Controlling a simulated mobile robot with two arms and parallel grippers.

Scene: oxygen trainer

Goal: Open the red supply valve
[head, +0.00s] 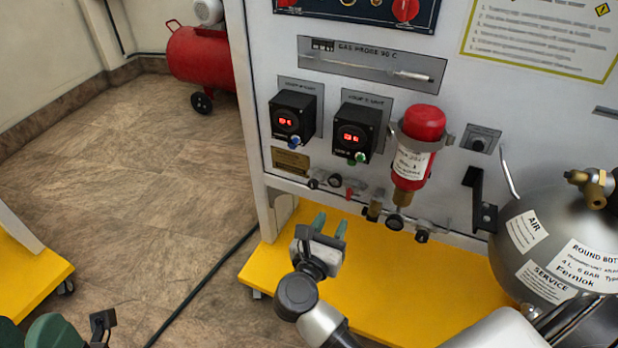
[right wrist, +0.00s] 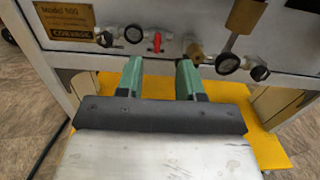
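The red supply valve (head: 349,190) is a small red lever on the low pipe row of the white panel. It also shows in the right wrist view (right wrist: 156,42), upright, between black round knobs. My right gripper (head: 330,225) is below and in front of it, with two green fingers pointing at the panel. In the right wrist view the fingers (right wrist: 160,65) are spread apart with nothing between them. The valve is beyond the tips, roughly in line with the gap, and not touched.
A red bottle (head: 425,125) hangs on the panel right of the valve, with brass fittings below. Two black display boxes (head: 293,117) sit above. A yellow base (head: 400,300) juts out below. A grey tank (head: 535,215) stands at right. Floor at left is open.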

